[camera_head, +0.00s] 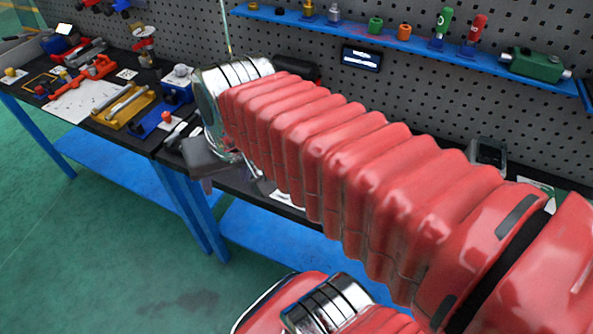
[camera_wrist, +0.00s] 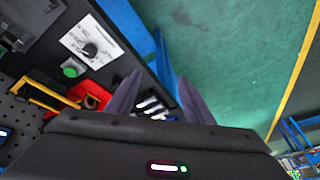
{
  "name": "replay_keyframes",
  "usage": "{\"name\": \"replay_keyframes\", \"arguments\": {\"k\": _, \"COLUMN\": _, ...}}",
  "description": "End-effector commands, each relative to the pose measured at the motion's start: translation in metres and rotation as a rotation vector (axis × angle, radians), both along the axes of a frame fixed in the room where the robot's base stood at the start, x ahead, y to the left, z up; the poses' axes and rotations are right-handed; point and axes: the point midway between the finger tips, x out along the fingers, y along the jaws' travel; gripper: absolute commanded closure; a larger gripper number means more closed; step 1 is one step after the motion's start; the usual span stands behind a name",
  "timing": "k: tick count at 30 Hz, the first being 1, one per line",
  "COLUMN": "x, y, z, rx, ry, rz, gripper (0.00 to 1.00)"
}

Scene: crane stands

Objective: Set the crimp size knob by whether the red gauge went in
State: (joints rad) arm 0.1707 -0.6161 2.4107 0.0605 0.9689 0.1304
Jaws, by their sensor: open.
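The red gauge (camera_head: 477,28) stands upright in a blue holder on the wall shelf in the head view, beside a similar green gauge (camera_head: 444,20). A dark round knob (camera_wrist: 90,50) sits on a white marked plate (camera_wrist: 80,39) in the wrist view; its setting is too small to read. My gripper (camera_wrist: 160,75) is open and empty, its two dark fingers apart over the bench edge and floor. The knob is up and left of the fingers, not touched. In the head view my gripper is a dark shape above the bench, and my red arm hides much of the bench.
A green button (camera_wrist: 72,69) is beside the white plate. The blue shelf (camera_head: 350,32) also carries small fittings and a green device (camera_head: 537,65). The left bench holds a yellow tray (camera_head: 122,108) and red tools (camera_head: 93,70). Green floor is clear in front of the benches.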

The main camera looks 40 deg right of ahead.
Motion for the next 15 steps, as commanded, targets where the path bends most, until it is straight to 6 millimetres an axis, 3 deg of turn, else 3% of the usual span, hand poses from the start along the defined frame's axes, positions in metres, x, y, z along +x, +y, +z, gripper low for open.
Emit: {"name": "replay_keyframes", "arguments": {"k": 15, "x": 0.023, "y": -0.112, "z": -0.015, "rx": 0.335, "ry": 0.237, "rz": -0.778, "gripper": 0.53}}
